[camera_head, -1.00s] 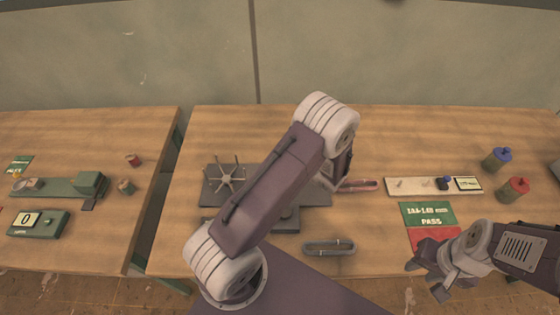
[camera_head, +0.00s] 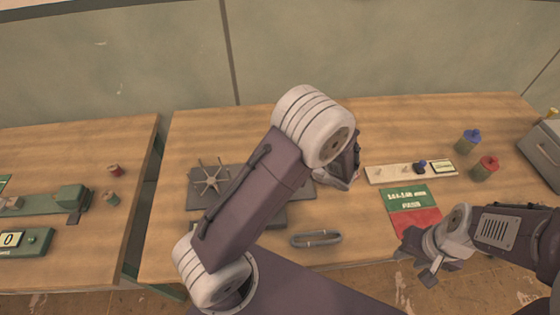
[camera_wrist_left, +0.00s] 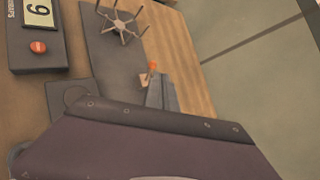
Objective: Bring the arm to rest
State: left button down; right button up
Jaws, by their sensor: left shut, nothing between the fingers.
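My left arm (camera_head: 250,190) reaches up across the middle of the head view, over the right-hand table. Its gripper (camera_head: 350,177) shows only partly behind the white wrist joint; it is shut with nothing in it. In the left wrist view, a purple part of my arm fills the bottom. My right gripper (camera_head: 418,256) is at the lower right, in front of the table's near edge, with its fingers apart and empty.
A dark plate with a spoked wheel (camera_head: 210,180) lies behind the left arm. An oval ring (camera_head: 316,239), a pale strip (camera_head: 390,174), a green-and-red card (camera_head: 411,198) and two canisters, blue-topped (camera_head: 468,142) and red-topped (camera_head: 485,169), stand or lie on the table (camera_head: 400,120). A gap separates the left table (camera_head: 80,150).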

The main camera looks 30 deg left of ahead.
pick_arm(q)
jog(key=shift+s+a+r+n+g, duration=0.55)
jog(key=shift+a+r+n, duration=0.6)
jog(key=shift+r, duration=1.2)
jog(key=s+a+n+g+h, duration=0.35)
jog(key=s+n, duration=0.25)
jog(key=s, duration=0.4)
jog(key=s+d+f+n+t+h, duration=0.1)
jog(key=d+f+n+h, duration=0.1)
jog(key=d, duration=0.3)
jog(key=s+d+f+n+t+h, duration=0.1)
jog(key=d+f+n+h, duration=0.1)
jog(key=d+n+h, duration=0.3)
jog(key=shift+d+f, duration=0.25)
jog(key=shift+d, duration=0.55)
